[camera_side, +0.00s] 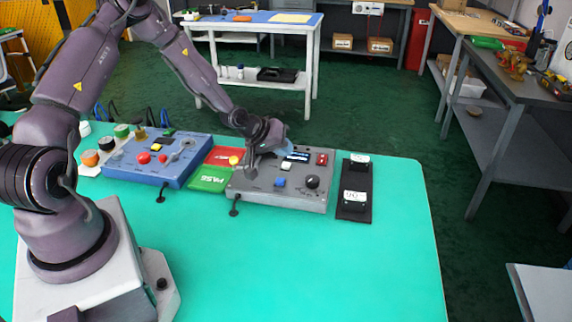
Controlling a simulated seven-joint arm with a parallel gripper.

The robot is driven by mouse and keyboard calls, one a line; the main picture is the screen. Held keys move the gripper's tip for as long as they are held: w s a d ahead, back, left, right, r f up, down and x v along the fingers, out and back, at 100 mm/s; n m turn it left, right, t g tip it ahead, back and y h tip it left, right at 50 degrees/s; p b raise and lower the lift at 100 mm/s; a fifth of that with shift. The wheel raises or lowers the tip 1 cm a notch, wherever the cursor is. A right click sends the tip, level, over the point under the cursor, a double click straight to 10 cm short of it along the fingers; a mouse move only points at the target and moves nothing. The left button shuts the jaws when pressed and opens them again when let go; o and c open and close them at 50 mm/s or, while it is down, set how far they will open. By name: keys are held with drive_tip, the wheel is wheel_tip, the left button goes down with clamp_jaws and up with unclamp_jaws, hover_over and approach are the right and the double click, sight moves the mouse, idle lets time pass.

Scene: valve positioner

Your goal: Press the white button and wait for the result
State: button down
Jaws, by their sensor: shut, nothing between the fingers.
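The grey control box (270,201) stands on the green table, right of its middle. On its top are a small white button (287,167), a blue button (280,182), a black knob (312,182), a red button (322,159) and a dark display (297,156). My gripper (254,172) is shut and empty, pointing down over the left part of the grey box, left of the white button. I cannot tell whether its tips touch the box. My gripper hides part of the box's top. The display is too small to read.
A blue control box (150,172) with red buttons stands to the left. Red (222,155) and green (209,179) pads lie between the boxes. A black holder (354,190) with two white-labelled items is at the right. The table's front right (350,270) is clear.

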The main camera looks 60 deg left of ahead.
sight(284, 163)
drive_tip(key=shift+r, duration=2.1)
drive_tip(key=s+f, duration=0.1)
drive_tip(key=s+g, duration=0.1)
drive_tip(key=s+f+m+g, duration=0.1)
drive_tip(key=shift+s+d+f+h, duration=0.3)
drive_tip(key=shift+s+d, duration=0.1)
drive_tip(key=s+d+r+m, duration=0.2)
drive_tip(key=s+d+r, duration=0.3)
drive_tip(key=s+r, duration=0.2)
drive_tip(key=s+d+r+m+g, duration=0.1)
drive_tip(key=s+d+r+m, duration=0.2)
drive_tip(key=s+d+r, duration=0.2)
drive_tip(key=s+d+r+m+y, duration=0.1)
drive_tip(key=s+d+r, duration=0.4)
drive_tip(key=s+r, duration=0.6)
wheel_tip(284, 163, up, 3)
drive_tip(key=shift+s+f+m+g, duration=0.1)
drive_tip(key=shift+s+m+g, duration=0.15)
drive_tip(key=shift+m, duration=0.45)
